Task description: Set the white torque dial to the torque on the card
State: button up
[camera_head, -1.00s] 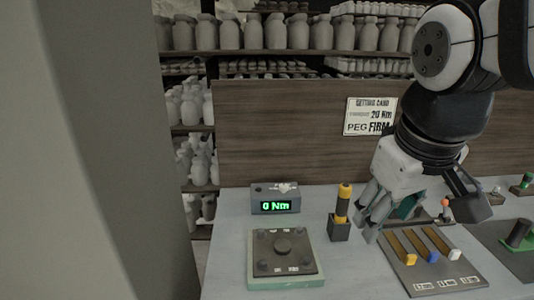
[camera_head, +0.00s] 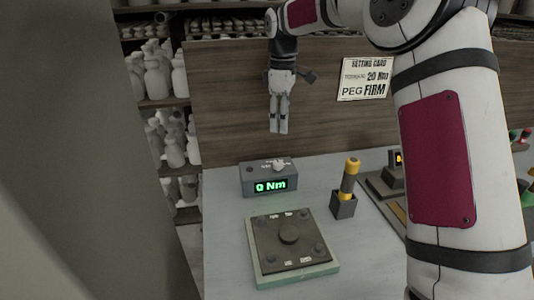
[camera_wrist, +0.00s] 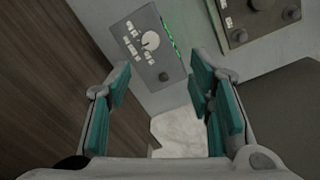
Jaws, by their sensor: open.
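The setting card (camera_head: 365,79) on the wooden back panel reads torque 20 Nm and peg FIRM. A grey box (camera_head: 247,183) on the table has a green display (camera_head: 271,185) reading 0 Nm. The white torque dial (camera_head: 280,165) is on top of this box; in the wrist view the dial (camera_wrist: 151,40) shows with white labels around it. My gripper (camera_head: 279,130) is open and empty, pointing down, above and behind the box in front of the panel. In the wrist view my gripper (camera_wrist: 160,95) has its teal finger pads spread apart, touching nothing.
A dark plate with a round knob (camera_head: 289,232) lies on a green base (camera_head: 262,278) in front of the box. A yellow and black tool (camera_head: 350,178) stands in a dark holder (camera_head: 343,207) to the right. My arm covers the right side. The air around the box is clear.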

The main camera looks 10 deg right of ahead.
aim_at(278, 163)
jog(key=w+f, duration=0.1)
jog(key=f, duration=0.4)
jog(key=f+p, duration=0.1)
jog(key=f, duration=0.4)
jog(key=w+f, duration=0.1)
jog(key=f, duration=0.4)
jog(key=shift+w+f+p, duration=0.3)
jog(key=shift+p, duration=0.05)
jog(key=shift+c, duration=0.4)
grip_shut()
